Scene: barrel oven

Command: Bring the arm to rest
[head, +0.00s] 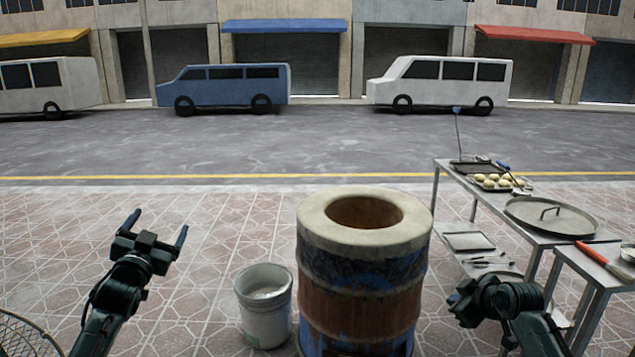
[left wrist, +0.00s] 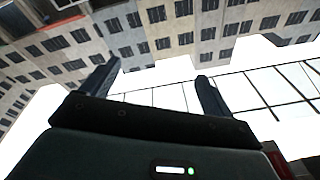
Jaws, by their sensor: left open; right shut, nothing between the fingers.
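My left arm (head: 118,290) is raised at the left of the head view, in front of the paving. Its gripper (head: 158,224) points up with the two fingers spread wide and nothing between them. In the left wrist view the same gripper (left wrist: 158,82) shows both fingers apart against sky and building fronts. My right arm (head: 515,305) is at the lower right, between the barrel oven (head: 365,285) and the tables. Its gripper (head: 457,298) is shut and appears empty, with its fingers small and partly hidden by the wrist. It looks apart from the barrel.
A white bucket (head: 265,318) stands left of the barrel. A wire basket (head: 18,338) is at the lower left. A metal table (head: 530,235) at the right holds a tray of dough balls (head: 496,182) and a round lid (head: 550,214).

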